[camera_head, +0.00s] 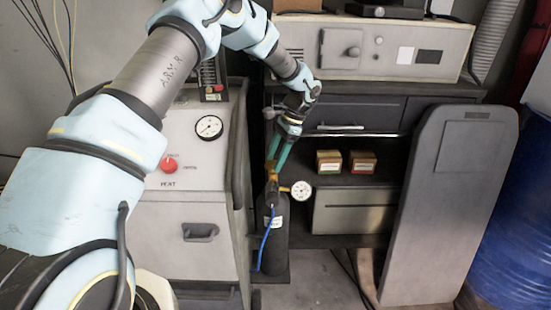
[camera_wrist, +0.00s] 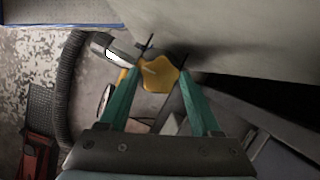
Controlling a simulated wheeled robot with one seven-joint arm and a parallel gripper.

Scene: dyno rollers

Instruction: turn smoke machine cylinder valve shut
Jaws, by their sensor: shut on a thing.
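A dark gas cylinder (camera_head: 273,240) stands upright on a low ledge beside a grey machine in the head view. A brass-yellow valve (camera_head: 272,168) sits at its top, with a white round gauge (camera_head: 302,190) to the right and a blue hose (camera_head: 266,243) running down its front. My gripper (camera_head: 277,165) reaches down from above with green fingers at the valve. In the wrist view, the yellow valve handle (camera_wrist: 158,78) lies between the fingertips of my gripper (camera_wrist: 160,70), which is shut on it. The fingers partly hide the valve, and its turn angle is unclear.
The grey machine (camera_head: 190,235) with a gauge and red knob stands close on the left. A shelf (camera_head: 345,178) holding small boxes (camera_head: 363,161) lies behind to the right. A tall grey panel (camera_head: 450,200) and blue barrel (camera_head: 515,215) stand farther right.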

